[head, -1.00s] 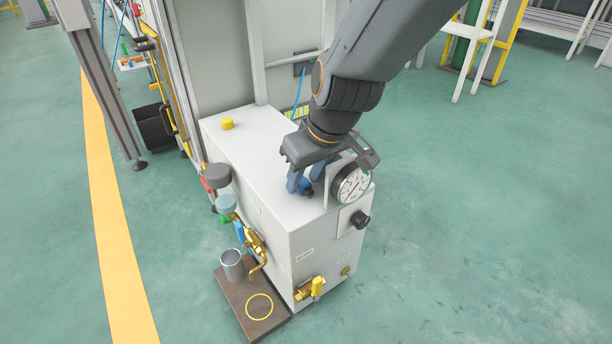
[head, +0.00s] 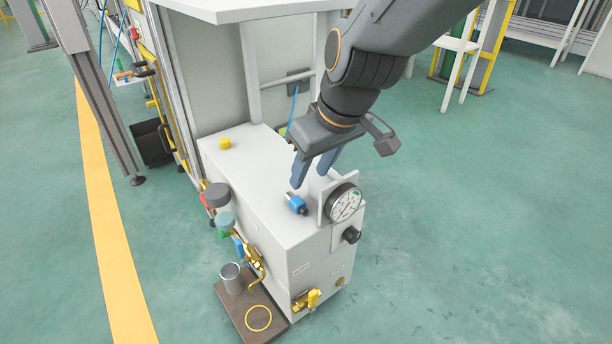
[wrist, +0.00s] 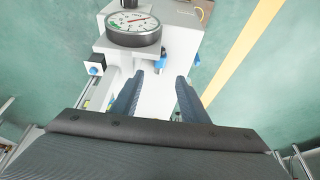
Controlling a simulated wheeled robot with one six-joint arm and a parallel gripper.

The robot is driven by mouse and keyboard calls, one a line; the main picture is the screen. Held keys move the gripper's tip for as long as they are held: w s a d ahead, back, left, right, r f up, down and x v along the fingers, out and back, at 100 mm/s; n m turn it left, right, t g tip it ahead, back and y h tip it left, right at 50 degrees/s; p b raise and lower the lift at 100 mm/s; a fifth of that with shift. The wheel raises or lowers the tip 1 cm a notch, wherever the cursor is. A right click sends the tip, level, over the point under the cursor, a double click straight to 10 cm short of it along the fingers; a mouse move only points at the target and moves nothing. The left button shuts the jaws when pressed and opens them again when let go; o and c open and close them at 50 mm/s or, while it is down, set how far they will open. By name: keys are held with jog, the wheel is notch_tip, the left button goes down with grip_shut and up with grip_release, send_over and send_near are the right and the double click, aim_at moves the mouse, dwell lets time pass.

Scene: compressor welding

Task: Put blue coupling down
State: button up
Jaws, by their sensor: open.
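The blue coupling (head: 296,204) lies on the white top of the cabinet (head: 250,175), just left of the pressure gauge (head: 345,204). In the wrist view the coupling (wrist: 161,63) shows beyond the fingertips, beside the gauge (wrist: 133,27). My gripper (head: 311,174) is open and empty above and behind the coupling, with both blue fingers apart from it. The gap between the fingers also shows in the wrist view (wrist: 160,78).
A yellow cap (head: 225,143) sits farther back on the cabinet top. Gauges and brass valves stick out on its left side. A metal cup (head: 231,278) and a yellow ring (head: 258,318) are on a brown plate below. Open floor lies to the right.

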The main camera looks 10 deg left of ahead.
jog(key=s+d+r+m+g, duration=0.1)
jog(key=s+d, duration=0.3)
jog(key=s, duration=0.4)
jog(key=s+d+r+m+g+h, duration=0.1)
jog(key=s+d, duration=0.3)
jog(key=s, duration=0.5)
jog(key=shift+s+d+m+g+h, duration=0.2)
jog(key=shift+s+m+g+h, duration=0.1)
jog(key=shift+m+g, duration=0.25)
jog(key=shift+w, duration=0.1)
jog(key=d+r+m+p, duration=0.2)
jog(key=d+r+p, duration=0.5)
jog(key=p, duration=0.5)
jog(key=d+r+m+h+p, duration=0.1)
jog(key=d+r+p, duration=0.5)
jog(key=r+p, duration=0.6)
jog(key=d+r+m+p, duration=0.3)
jog(key=d+r+p, duration=0.4)
jog(key=p, duration=0.7)
notch_tip(320, 180, up, 2)
jog(key=shift+d+r+m+h, duration=0.2)
jog(key=shift+d+m+h, duration=0.15)
jog(key=shift+h, duration=0.05)
